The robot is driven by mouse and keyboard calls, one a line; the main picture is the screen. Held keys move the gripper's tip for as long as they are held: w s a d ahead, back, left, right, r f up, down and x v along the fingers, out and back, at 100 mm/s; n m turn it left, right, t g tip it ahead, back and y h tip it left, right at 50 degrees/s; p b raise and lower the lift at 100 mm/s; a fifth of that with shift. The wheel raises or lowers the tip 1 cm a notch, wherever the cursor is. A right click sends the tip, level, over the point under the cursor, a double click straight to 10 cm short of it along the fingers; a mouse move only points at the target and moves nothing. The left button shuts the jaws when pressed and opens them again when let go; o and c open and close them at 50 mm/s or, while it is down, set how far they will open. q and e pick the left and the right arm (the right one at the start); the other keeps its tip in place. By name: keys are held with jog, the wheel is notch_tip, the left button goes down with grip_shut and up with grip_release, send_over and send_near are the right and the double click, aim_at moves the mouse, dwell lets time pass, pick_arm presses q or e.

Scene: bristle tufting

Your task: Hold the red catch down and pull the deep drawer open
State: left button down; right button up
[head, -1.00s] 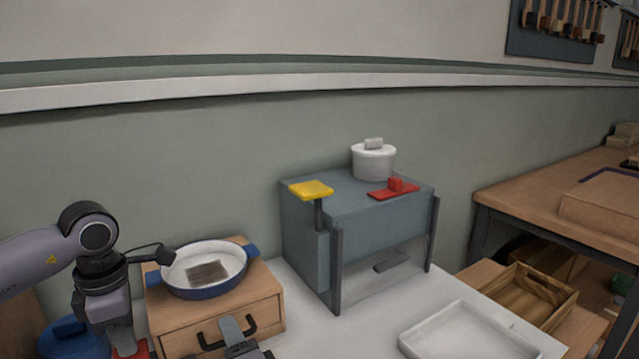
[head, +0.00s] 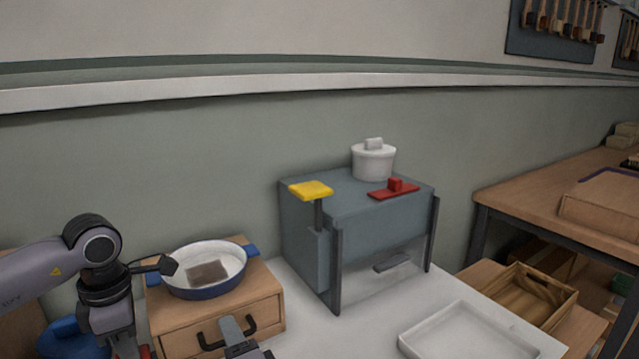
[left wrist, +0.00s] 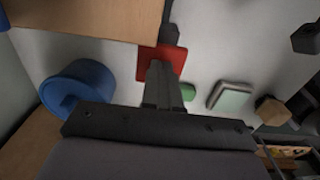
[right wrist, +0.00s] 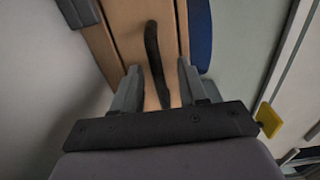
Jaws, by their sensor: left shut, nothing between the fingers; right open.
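The wooden drawer unit (head: 210,316) stands at lower left in the head view, its front shut, with a black bow handle (head: 274,325). My right gripper (head: 233,328) is at this handle. In the right wrist view my open right fingers (right wrist: 158,76) lie either side of the handle (right wrist: 153,55), not closed on it. A red pad, seemingly the catch (left wrist: 146,64), lies left of the unit; only a sliver shows in the head view. My shut, empty left gripper (left wrist: 160,72) points down over it. I cannot tell whether it touches.
A blue-rimmed pan (head: 207,285) sits on the drawer unit. A grey cabinet (head: 365,225) with a yellow pad (head: 311,190), a red slider (head: 394,190) and a white pot (head: 373,163) stands right of it. A white tray (head: 465,335) lies at front right; a blue pot (left wrist: 75,88) is near my left gripper.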

grip_shut()
jog(key=shift+s, duration=0.1)
jog(key=shift+v, duration=2.45)
jog(key=shift+o, duration=0.8)
grip_release()
jog(key=shift+v, duration=3.95)
